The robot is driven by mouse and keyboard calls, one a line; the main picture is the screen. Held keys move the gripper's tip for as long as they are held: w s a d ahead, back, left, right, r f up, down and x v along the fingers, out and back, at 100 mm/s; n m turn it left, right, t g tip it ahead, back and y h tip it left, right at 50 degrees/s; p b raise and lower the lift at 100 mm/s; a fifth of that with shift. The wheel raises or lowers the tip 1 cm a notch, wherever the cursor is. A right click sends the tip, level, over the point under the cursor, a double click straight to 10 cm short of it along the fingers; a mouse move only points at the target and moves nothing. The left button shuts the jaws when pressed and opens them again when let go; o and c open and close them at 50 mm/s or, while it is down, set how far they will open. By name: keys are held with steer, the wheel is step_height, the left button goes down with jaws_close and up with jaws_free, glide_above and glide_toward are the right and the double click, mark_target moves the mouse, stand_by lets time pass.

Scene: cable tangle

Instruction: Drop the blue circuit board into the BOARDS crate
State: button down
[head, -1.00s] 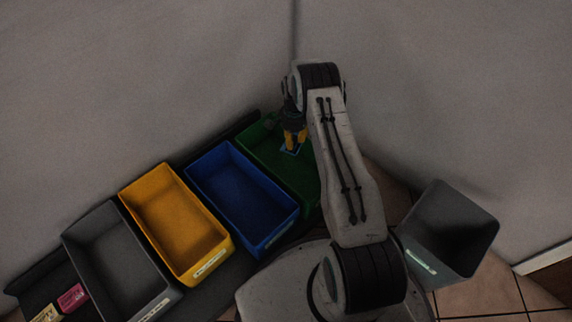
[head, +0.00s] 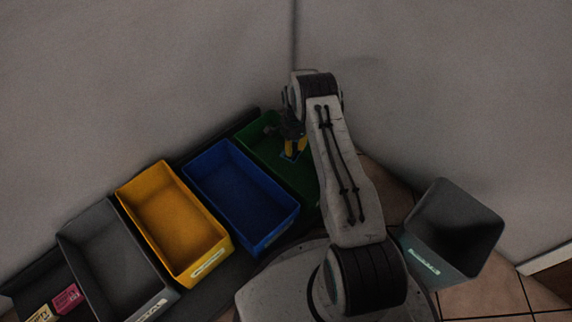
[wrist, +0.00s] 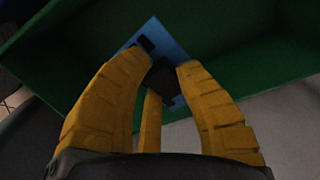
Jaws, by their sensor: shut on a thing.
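The blue circuit board (wrist: 163,40) is between the yellow fingers of my gripper (wrist: 160,75) in the wrist view, with dark parts on its face. My gripper is shut on it. In the head view, my gripper (head: 294,148) points down over the green crate (head: 258,133), and a small bit of the blue board (head: 288,157) shows at the fingertips. The green crate also fills the back of the wrist view (wrist: 240,65). Its label is hidden, so I cannot read which crate it is. My arm covers the crate's right part.
A blue crate (head: 280,229), a yellow crate (head: 206,265) and a grey crate (head: 72,240) stand in a row to the left. Small yellow and pink boxes (head: 68,298) lie at the lower left. A grey bin (head: 440,262) stands on the tiles at right. Walls close in behind.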

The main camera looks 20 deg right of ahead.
steer(key=shift+f, duration=0.4)
steer(key=c, duration=0.9)
jaws_free()
step_height(320, 180, up, 12)
stand_by(0.4)
